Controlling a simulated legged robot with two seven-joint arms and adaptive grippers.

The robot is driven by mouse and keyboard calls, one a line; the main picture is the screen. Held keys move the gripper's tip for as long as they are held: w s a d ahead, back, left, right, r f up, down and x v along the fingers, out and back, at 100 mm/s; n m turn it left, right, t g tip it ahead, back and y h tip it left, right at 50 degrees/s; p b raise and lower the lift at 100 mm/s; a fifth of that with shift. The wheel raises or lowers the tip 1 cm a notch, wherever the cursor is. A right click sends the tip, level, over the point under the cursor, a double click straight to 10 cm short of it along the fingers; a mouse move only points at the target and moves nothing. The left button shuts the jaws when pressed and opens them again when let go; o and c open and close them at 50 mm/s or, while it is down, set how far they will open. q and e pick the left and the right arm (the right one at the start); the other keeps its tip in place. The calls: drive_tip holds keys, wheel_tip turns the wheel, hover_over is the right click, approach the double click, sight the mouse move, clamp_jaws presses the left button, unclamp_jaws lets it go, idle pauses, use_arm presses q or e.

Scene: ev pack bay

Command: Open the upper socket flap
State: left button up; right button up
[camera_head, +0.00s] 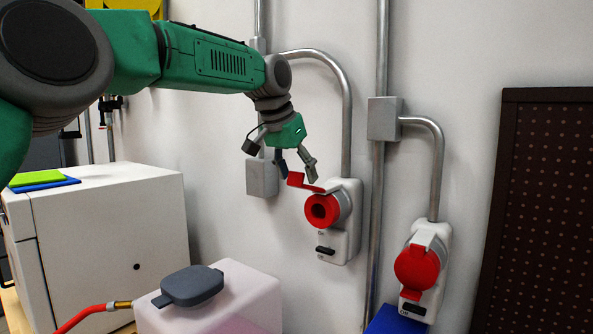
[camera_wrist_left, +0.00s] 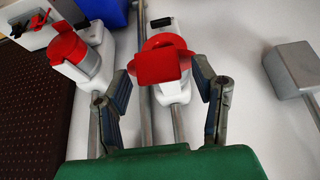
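The upper socket (camera_head: 343,236) is a white wall housing with a round red collar (camera_head: 322,210) around a dark opening. Its red flap (camera_head: 303,183) is swung up away from the collar and sticks out toward the left, so the opening shows. My left gripper (camera_head: 297,169) is open just above the flap. In the left wrist view the flap (camera_wrist_left: 157,67) appears between the two spread fingers, in front of the collar (camera_wrist_left: 168,41). I cannot tell whether a finger touches it. My right gripper is in neither view.
A lower socket (camera_head: 436,238) on the right has its red flap (camera_head: 416,268) shut. Conduits (camera_head: 378,180) and grey boxes (camera_head: 384,118) line the wall. A white cabinet (camera_head: 120,215), a pale container (camera_head: 245,300) with a grey cap and a perforated dark panel (camera_head: 540,210) stand around.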

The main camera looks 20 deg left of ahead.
use_arm(q)
drive_tip(key=shift+w+f, duration=0.1)
drive_tip(key=shift+w, duration=0.25)
drive_tip(key=shift+s+r, duration=0.2)
drive_tip(key=shift+r, duration=0.15)
drive_tip(key=v, duration=1.1)
drive_tip(key=shift+w, duration=0.1)
